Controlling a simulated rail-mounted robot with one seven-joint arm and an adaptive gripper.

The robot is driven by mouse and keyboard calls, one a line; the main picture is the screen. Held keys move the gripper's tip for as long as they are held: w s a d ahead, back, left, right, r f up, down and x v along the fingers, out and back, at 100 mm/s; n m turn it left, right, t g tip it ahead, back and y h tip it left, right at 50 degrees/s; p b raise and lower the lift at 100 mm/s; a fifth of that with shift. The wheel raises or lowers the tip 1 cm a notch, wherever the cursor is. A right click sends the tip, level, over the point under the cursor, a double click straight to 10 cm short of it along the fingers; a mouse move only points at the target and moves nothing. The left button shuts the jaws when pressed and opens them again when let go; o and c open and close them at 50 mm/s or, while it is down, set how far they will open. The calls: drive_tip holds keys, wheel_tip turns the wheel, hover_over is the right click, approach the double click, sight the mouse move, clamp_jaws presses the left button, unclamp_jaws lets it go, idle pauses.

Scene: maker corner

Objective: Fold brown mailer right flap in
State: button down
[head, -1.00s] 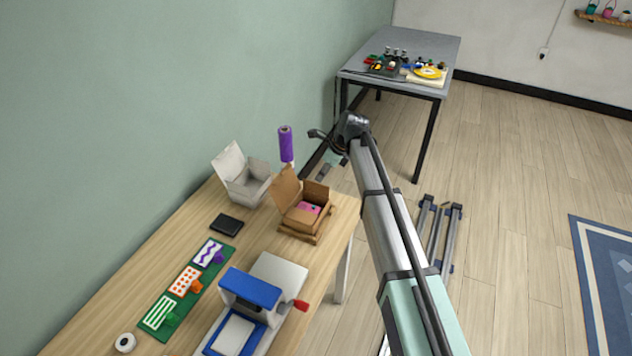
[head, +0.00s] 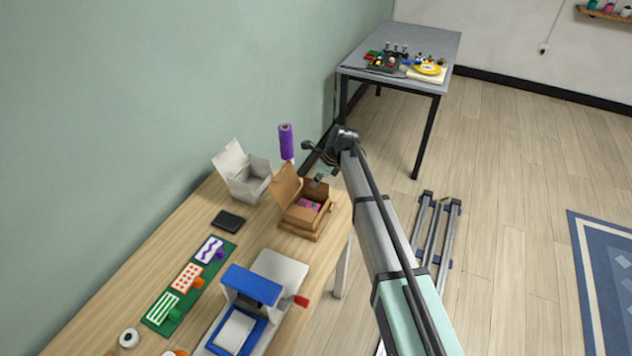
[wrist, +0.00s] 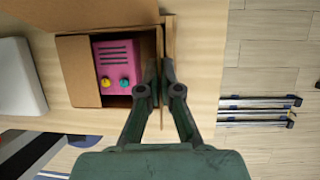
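The brown mailer (head: 303,215) stands open on the wooden table, its tall lid raised at the left in the head view. A pink box (wrist: 117,65) with yellow and teal knobs lies inside. The right flap (wrist: 168,35) shows edge-on along the mailer's right side in the wrist view. My gripper (wrist: 161,68) is at this flap, its two fingers close together. A thin brown strip shows between them. I cannot tell whether they grip it. In the head view my gripper (head: 319,179) is just above the mailer's far right side, its fingertips partly unclear.
A white open box (head: 245,182) and a purple roll (head: 286,142) stand behind the mailer. A black wallet-like item (head: 228,221) lies to its left. A blue and grey press (head: 255,290) stands in front. The table's edge is close on the right.

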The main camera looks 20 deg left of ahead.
sight(311, 189)
drive_tip(key=shift+s, duration=0.1)
drive_tip(key=s+t+b, duration=0.1)
drive_tip(key=t+b, duration=0.1)
drive_tip(key=s+f+n+t+b, duration=0.1)
drive_tip(key=t+b, duration=0.1)
drive_tip(key=b, duration=0.1)
drive_tip(key=t+b, duration=0.1)
drive_tip(key=b, duration=0.2)
drive_tip(key=s+t+b, duration=0.1)
drive_tip(key=t+b, duration=0.1)
drive_tip(key=b, duration=0.2)
drive_tip(key=shift+a+f+n+t, duration=0.1)
drive_tip(key=shift+f+n+t, duration=0.2)
drive_tip(key=shift+f+n, duration=0.1)
drive_tip(key=t+b, duration=0.2)
drive_tip(key=b, duration=0.4)
drive_tip(key=s+f+t+b, duration=0.1)
drive_tip(key=t+b, duration=0.1)
drive_tip(key=b, duration=0.4)
drive_tip(key=shift+a+f+n, duration=0.1)
drive_tip(key=shift+n, duration=0.3)
drive_tip(key=t+b, duration=0.1)
drive_tip(key=b, duration=0.2)
drive_tip(key=shift+b, duration=0.4)
drive_tip(key=shift+s+n+t+b, duration=0.1)
drive_tip(key=shift+n+t+b, duration=0.25)
drive_tip(key=shift+b, duration=0.9)
drive_tip(key=c, duration=1.4)
unclamp_jaws()
